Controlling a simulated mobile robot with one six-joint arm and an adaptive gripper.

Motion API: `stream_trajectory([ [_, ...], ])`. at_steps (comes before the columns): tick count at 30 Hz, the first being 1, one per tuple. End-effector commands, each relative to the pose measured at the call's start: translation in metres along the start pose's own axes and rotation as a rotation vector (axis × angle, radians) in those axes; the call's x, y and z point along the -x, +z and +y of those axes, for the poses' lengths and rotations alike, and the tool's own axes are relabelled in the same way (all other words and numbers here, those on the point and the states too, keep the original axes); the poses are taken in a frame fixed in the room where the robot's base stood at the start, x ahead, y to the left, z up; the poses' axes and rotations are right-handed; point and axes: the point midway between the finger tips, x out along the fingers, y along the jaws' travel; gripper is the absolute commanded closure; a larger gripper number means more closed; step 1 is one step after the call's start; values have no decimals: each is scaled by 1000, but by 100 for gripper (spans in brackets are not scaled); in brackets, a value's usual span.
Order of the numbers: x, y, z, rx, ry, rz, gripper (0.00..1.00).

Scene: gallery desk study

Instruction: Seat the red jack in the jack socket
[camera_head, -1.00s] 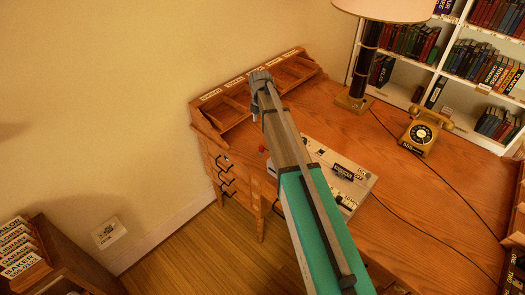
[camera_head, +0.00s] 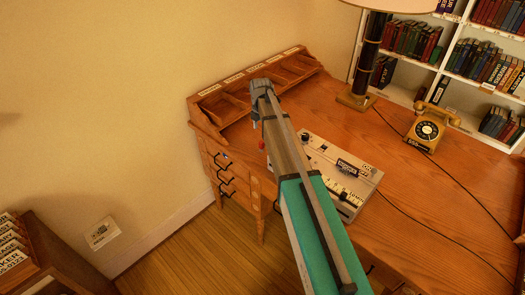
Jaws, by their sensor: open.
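My gripper (camera_head: 256,116) hangs at the far end of my arm, above the left part of the desk near the small compartments. It is small in this view and holds nothing that I can see. A small red thing (camera_head: 262,144), probably the red jack, shows just below the gripper, at the left side of my arm. My arm hides part of its surroundings. A pale box with switches and labels (camera_head: 355,174) lies on the desk to the right of my arm, partly covered by it. I cannot make out the jack socket.
The wooden desk (camera_head: 420,195) has a row of labelled compartments (camera_head: 238,78) along its back left. A lamp (camera_head: 369,55) and a gold telephone (camera_head: 428,128) stand farther right, with dark cables across the desktop. Bookshelves stand behind. The desktop right of the box is mostly clear.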

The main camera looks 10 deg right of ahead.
Motion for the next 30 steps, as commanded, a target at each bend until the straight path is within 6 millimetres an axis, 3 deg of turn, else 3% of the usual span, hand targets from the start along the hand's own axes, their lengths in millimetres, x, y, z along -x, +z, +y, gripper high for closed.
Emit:
stream_trajectory([
  [6,-18,0,0,0,0,0,31],
  [30,-31,-1,-2,-1,0,0,31],
])
